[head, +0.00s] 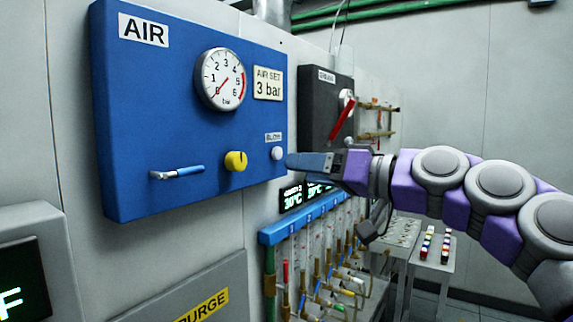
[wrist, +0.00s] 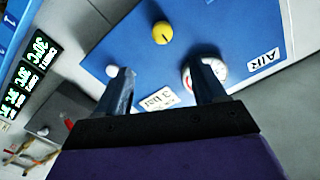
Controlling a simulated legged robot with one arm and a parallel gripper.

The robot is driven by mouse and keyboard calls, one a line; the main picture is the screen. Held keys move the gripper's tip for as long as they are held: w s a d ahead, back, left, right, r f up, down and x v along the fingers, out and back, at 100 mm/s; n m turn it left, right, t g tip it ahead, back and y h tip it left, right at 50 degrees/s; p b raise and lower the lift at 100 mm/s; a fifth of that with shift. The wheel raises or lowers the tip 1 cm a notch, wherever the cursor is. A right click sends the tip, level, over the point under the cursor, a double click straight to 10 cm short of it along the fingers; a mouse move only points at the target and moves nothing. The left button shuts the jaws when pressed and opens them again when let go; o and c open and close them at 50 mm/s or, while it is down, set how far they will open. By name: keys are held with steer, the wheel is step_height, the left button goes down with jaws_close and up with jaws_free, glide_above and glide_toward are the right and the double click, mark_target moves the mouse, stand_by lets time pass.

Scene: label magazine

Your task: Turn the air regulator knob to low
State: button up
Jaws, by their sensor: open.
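The air regulator knob (head: 236,161) is yellow with a dark pointer line and sits low on the blue AIR panel (head: 140,110). In the wrist view the yellow knob (wrist: 162,33) lies ahead of the fingers, beyond their tips and apart from them. A round gauge (head: 221,79) above the knob has its red needle near the low end of the scale. My gripper (head: 300,162) is at the panel's right edge, to the right of the knob. In the wrist view my gripper (wrist: 163,88) shows two spread fingers with nothing between them.
A white BLOW button (head: 277,153) sits between the knob and my gripper. A blue-handled lever (head: 178,172) is left of the knob. A dark box with a red handle (head: 342,118) is behind my gripper. A blue manifold with tubes (head: 310,222) stands below.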

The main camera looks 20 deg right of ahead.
steer(key=shift+v, duration=1)
steer(key=s+a+f+n+g, duration=0.2)
steer(key=s+a+f+g, duration=0.15)
steer(key=a+f, duration=0.55)
steer(key=s+a+f+g+h, duration=0.45)
steer(key=a+f, duration=0.45)
steer(key=f, duration=0.4)
steer(key=s+d+f+m+g+h, duration=0.2)
steer(key=s+d+f+g+h, duration=0.1)
steer(key=s+f, duration=0.7)
steer(key=s+d+f+m+g+h, duration=0.1)
steer(key=s+d+f+g+h, duration=0.2)
steer(key=s+f, duration=0.7)
step_height(320, 180, down, 4)
steer(key=shift+d+r+m+g, duration=0.1)
steer(key=shift+d+m+g, duration=0.45)
steer(key=shift+g, duration=0.65)
steer(key=shift+d, duration=0.1)
